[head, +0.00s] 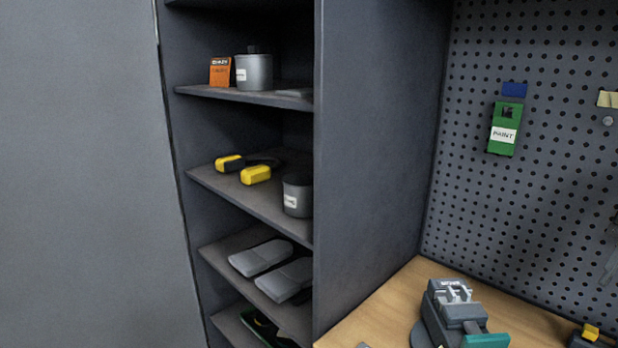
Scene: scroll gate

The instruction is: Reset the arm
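Neither of my grippers nor any part of my arms shows clearly in the head view. The view holds a dark open shelf cabinet (367,150), a wooden workbench (392,297) and a pegboard (540,210). What my arms are doing is out of sight.
The shelves hold an orange box (220,72), a grey canister (254,73), yellow-black items (256,175), a dark canister (297,196) and grey slabs (261,257). A grey vise-like tool (450,315) stands on the bench. A green PAINT packet (504,128) hangs on the pegboard.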

